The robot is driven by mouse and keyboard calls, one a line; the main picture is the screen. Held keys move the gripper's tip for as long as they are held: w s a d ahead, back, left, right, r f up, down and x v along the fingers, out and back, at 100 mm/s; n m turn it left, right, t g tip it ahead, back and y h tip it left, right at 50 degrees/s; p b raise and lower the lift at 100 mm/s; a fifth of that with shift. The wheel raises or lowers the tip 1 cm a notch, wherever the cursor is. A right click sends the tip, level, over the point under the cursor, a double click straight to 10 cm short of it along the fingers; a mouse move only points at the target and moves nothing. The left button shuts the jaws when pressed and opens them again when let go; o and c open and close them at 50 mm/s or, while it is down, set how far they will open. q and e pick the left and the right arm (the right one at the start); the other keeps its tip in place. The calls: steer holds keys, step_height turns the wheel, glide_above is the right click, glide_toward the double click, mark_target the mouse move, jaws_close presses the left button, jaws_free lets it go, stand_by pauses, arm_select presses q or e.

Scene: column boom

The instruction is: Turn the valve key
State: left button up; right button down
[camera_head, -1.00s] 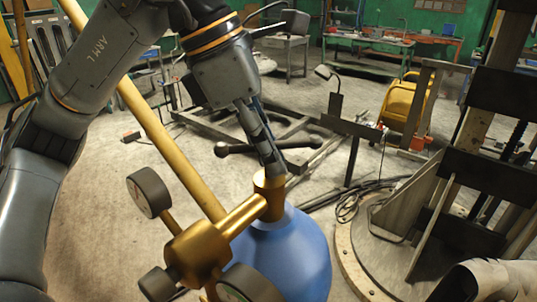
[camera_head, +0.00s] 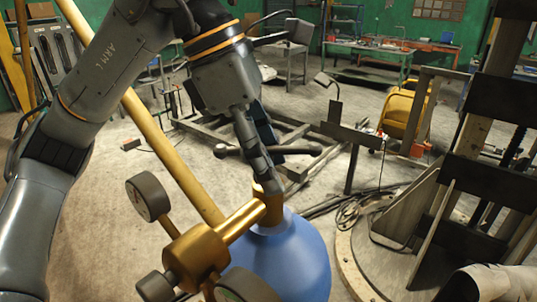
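The valve key shows as a dark crossbar (camera_head: 298,149) with rounded ends, above the brass valve (camera_head: 244,219) on top of a blue gas cylinder (camera_head: 287,261). My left gripper (camera_head: 262,174) points down over the middle of the crossbar, its fingers close to the top of the valve. The fingers hide the key's middle, and I cannot tell whether they are clamped on it. Round dark gauges (camera_head: 149,196) stick out from the brass fitting.
A long yellow pole (camera_head: 157,131) slants behind my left arm. A low metal frame (camera_head: 292,133) lies on the floor behind the cylinder. Dark machinery (camera_head: 467,181) fills the right side.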

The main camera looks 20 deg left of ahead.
arm_select(q)
steer(key=shift+o, duration=1)
steer(key=shift+r, duration=0.1)
steer(key=shift+w+a+r, duration=0.1)
steer(key=shift+a, duration=0.05)
steer(key=v, duration=1.1)
steer(key=shift+a+r, duration=0.2)
steer(key=shift+r, duration=0.15)
